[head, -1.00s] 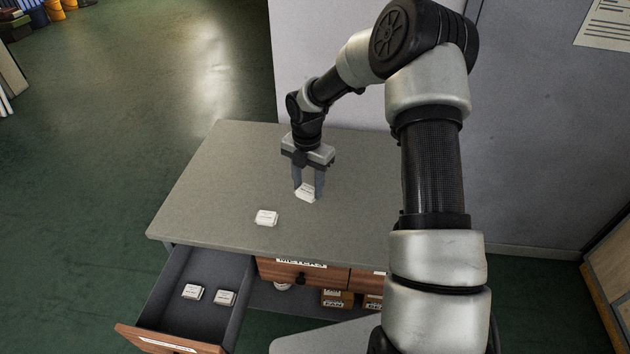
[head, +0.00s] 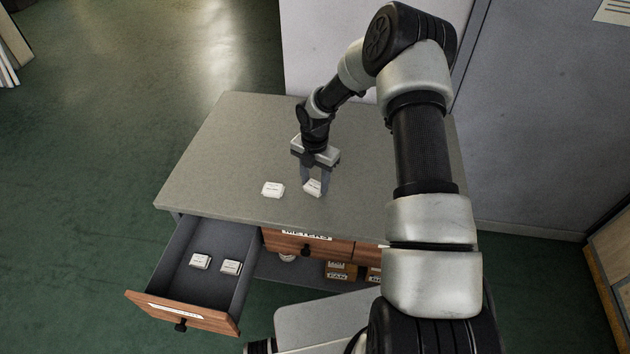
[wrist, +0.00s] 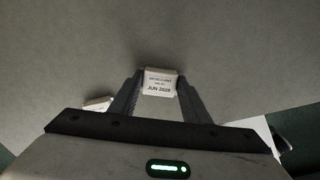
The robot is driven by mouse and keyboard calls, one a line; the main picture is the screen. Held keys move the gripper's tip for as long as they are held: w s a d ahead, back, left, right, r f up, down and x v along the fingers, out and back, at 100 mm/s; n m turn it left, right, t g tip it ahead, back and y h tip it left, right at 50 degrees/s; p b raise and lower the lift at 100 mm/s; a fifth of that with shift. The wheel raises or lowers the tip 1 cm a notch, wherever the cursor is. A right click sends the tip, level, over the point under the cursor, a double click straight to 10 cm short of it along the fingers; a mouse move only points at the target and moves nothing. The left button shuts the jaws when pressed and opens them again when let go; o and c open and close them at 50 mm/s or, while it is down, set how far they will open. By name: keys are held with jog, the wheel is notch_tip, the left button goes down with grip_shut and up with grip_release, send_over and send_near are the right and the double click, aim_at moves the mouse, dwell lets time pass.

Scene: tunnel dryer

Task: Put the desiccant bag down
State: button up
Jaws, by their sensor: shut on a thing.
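My gripper (head: 314,187) is shut on a small white desiccant bag (head: 312,188), with one finger on each side of it. It points down at the grey tabletop (head: 235,150). In the wrist view the held bag (wrist: 159,83) sits between the fingertips, and its label reads "DESICCANT" and "JUN 2028". The bag is at or just above the tabletop; I cannot tell whether it touches. A second white bag (head: 273,190) lies flat on the tabletop just left of the held one, apart from it. Its edge also shows in the wrist view (wrist: 97,104), left of the fingers.
An open drawer (head: 238,295) at the front left holds two similar white bags (head: 200,261) (head: 231,267). A shut drawer labelled "METERS" (head: 330,249) is beside it, with small labelled boxes (head: 340,271) below. A wall (head: 310,50) stands behind. The tabletop's left and back are clear.

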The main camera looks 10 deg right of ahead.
jog(key=shift+f, duration=0.25)
jog(key=o, duration=1)
jog(key=shift+r, duration=0.1)
jog(key=shift+o, duration=0.2)
jog(key=shift+r, duration=0.1)
